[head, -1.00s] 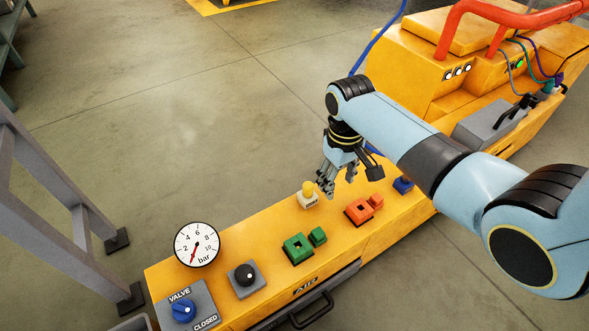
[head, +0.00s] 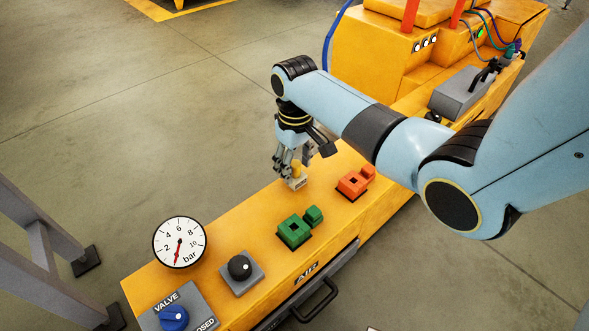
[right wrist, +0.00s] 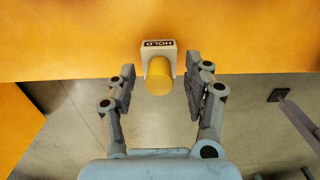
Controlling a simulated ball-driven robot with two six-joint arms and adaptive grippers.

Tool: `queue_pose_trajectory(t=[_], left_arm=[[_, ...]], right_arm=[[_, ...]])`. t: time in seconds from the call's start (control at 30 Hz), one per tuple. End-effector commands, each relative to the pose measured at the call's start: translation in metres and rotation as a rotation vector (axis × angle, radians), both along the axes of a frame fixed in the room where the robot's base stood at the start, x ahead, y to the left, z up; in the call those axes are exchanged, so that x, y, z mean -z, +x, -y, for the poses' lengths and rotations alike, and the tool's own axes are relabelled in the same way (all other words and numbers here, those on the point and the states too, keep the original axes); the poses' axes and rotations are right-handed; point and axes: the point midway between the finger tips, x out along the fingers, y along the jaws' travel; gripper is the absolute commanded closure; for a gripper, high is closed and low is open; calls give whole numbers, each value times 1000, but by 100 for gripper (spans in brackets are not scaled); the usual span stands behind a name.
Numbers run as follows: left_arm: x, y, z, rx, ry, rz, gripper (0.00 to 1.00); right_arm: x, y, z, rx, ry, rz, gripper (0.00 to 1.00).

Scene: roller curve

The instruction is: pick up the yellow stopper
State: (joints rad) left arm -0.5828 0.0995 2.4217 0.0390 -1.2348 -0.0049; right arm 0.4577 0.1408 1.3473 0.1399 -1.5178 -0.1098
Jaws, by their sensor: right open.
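The yellow stopper (head: 297,170) stands in a small pale holder (head: 297,184) on the far edge of the orange bench top. In the right wrist view the stopper (right wrist: 159,78) shows end-on in front of the holder (right wrist: 158,49), which is labelled HOLD. My right gripper (head: 291,166) is open and empty, close by the stopper. In the right wrist view its two fingers (right wrist: 159,88) lie on either side of the stopper, with gaps left and right. In the head view the fingers partly hide the stopper. My left gripper is not in view.
On the orange bench (head: 215,245) are a green block piece (head: 294,230), a red-orange block piece (head: 352,184), a black knob (head: 239,267), a pressure gauge (head: 180,242) and a blue valve knob (head: 174,318). A yellow machine (head: 375,60) stands behind. Floor beyond the bench is clear.

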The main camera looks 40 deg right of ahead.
Motion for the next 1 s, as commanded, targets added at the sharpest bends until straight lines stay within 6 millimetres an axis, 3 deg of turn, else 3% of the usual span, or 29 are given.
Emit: queue_pose_trajectory(t=[0.27,0.67,1.0], left_arm=[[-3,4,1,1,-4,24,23],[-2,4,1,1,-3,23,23],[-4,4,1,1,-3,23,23]], right_arm=[[3,1,0,0,-1,3,49],[4,1,0,0,-1,2,98],[2,1,0,0,-1,3,100]])
